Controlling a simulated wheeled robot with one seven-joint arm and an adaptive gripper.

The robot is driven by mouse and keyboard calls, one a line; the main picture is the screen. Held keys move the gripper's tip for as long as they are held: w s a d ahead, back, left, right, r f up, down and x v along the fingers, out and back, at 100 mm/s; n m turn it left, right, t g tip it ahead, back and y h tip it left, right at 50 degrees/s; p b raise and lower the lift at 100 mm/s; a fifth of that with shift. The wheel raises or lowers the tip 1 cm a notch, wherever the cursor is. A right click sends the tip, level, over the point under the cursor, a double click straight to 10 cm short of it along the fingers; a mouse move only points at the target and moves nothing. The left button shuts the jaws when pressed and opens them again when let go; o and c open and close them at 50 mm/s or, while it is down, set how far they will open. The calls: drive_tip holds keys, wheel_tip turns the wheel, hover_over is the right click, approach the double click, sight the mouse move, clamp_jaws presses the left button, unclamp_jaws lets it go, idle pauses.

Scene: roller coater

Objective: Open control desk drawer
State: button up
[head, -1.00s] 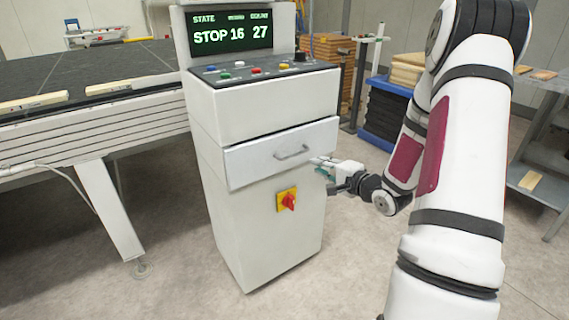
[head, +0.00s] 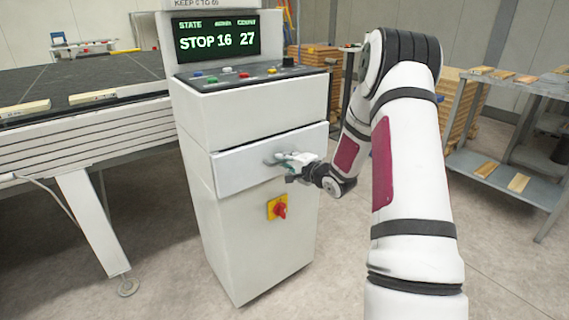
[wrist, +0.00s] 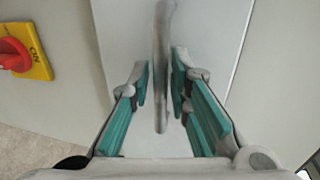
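The control desk (head: 250,235) is a white cabinet with a sloped button panel and a display. In the wrist view the grey bar handle (wrist: 161,75) stands between the two green-padded fingers of my gripper (wrist: 160,88). The fingers are open, with a gap on each side of the handle.
A red and yellow rotary switch (head: 278,207) sits on the cabinet below the drawer. The roller table (head: 85,125) stands at the left. A grey shelf (head: 500,170) with wooden pieces is at the right. Floor in front is clear.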

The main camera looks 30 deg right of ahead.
drive_tip(key=shift+w, duration=0.1)
clamp_jaws()
drive_tip(key=f+p+v, duration=0.2)
drive_tip(key=p+v, duration=0.3)
drive_tip(key=v, duration=0.6)
drive_tip(key=s+f+p+v, duration=0.1)
drive_tip(key=p+v, duration=0.4)
drive_tip(key=v, duration=0.6)
drive_tip(key=shift+f, duration=0.8)
drive_tip(key=shift+s, duration=0.15)
unclamp_jaws()
